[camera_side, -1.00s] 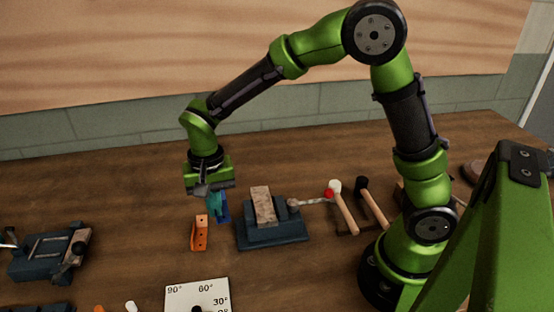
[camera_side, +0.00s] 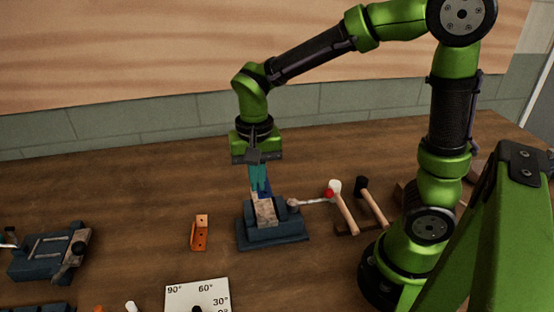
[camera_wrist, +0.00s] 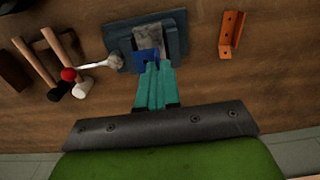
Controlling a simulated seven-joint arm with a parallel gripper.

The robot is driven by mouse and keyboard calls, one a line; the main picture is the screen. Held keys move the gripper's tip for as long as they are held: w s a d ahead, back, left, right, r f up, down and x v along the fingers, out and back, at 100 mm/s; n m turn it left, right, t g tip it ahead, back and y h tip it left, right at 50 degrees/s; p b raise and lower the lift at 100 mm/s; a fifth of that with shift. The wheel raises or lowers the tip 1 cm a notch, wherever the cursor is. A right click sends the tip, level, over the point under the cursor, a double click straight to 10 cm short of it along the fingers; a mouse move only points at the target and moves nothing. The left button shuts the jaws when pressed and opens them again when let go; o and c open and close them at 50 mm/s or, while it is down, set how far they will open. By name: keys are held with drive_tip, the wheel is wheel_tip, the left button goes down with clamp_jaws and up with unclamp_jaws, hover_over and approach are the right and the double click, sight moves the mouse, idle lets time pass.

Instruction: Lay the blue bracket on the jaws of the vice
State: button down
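The blue bracket (camera_wrist: 146,56) is at the tips of my gripper (camera_wrist: 156,66) in the wrist view, over the near edge of the vice jaws. In the side view the bracket (camera_side: 264,187) is partly hidden behind the teal fingers of my gripper (camera_side: 262,194). The fingers look closed on it. The vice (camera_side: 272,232) has a dark blue body and pale, worn jaws (camera_side: 265,212). It also shows in the wrist view (camera_wrist: 175,43). Whether the bracket touches the jaws I cannot tell.
An orange bracket (camera_side: 200,233) stands left of the vice. Two mallets (camera_side: 346,210) lie to the right, near the vice's handle (camera_side: 312,202). Another vice (camera_side: 45,252) is at far left, and a white angle board (camera_side: 197,296) lies in front. Bare bench lies behind the orange bracket.

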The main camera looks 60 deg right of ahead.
drive_tip(key=shift+f, duration=2.7)
drive_tip(key=shift+f, duration=0.7)
drive_tip(key=c, duration=1.3)
unclamp_jaws()
drive_tip(key=shift+o, duration=0.2)
wheel_tip(320, 180, up, 17)
drive_tip(key=s+d+f+n+t+y, duration=0.1)
drive_tip(key=s+d+n+t+y, duration=0.1)
drive_tip(key=s+n+t, duration=0.3)
drive_tip(key=s+t, duration=0.2)
drive_tip(key=s, duration=0.1)
drive_tip(key=shift+s, duration=0.15)
